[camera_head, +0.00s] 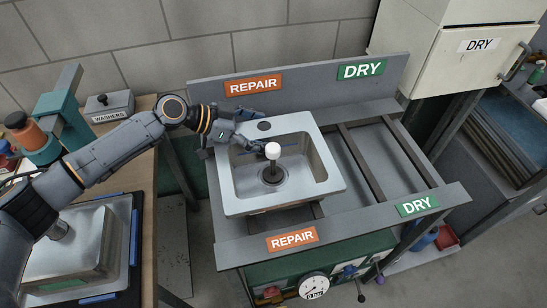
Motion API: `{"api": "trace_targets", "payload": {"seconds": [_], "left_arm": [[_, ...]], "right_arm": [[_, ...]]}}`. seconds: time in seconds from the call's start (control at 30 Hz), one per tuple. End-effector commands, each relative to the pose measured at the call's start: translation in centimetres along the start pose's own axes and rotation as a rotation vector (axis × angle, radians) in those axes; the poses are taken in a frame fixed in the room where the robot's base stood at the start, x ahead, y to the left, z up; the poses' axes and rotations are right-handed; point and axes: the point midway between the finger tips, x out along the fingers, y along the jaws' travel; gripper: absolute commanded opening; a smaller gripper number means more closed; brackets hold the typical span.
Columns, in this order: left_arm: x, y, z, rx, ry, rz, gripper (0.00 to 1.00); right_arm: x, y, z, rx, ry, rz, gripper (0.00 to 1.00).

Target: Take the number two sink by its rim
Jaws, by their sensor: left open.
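A grey square sink (322,190) sits in the REPAIR side of the rack, with a dark drain in its basin. A dark post with a white round top (272,150) stands at the drain. My left gripper (262,148) reaches in over the sink's left rear rim, its fingers above the basin. It is open, and I see nothing held in it. Whether a finger touches the rim cannot be told. A second metal sink (98,250) lies on a dark mat on the bench at lower left, partly behind my arm. I can read no number on either sink. My right gripper is out of view.
The rack's DRY side (385,165) is empty, with bare rails. A back panel (305,75) rises behind the sink. A WASHERS box (108,105) and a teal device (62,120) stand on the left bench. A pressure gauge (313,286) is below the rack's front. A cream DRY cabinet (465,60) is at upper right.

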Motion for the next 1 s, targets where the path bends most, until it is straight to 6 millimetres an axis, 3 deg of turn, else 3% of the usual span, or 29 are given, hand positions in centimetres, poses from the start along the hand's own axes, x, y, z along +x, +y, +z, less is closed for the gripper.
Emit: {"api": "trace_targets", "payload": {"seconds": [0.33, 0.73, 1.0], "left_arm": [[0.88, -0.02, 0.08, 0.0, 0.0, -0.001, 0.87], [0.87, -0.01, 0.08, 0.0, 0.0, -0.001, 0.05], [0.75, -0.09, -0.4, -0.001, 0.007, -0.003, 0.05]], "right_arm": [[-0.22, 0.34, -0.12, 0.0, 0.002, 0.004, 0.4], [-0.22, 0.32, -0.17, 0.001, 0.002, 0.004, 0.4], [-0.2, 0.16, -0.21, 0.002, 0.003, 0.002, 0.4]]}}
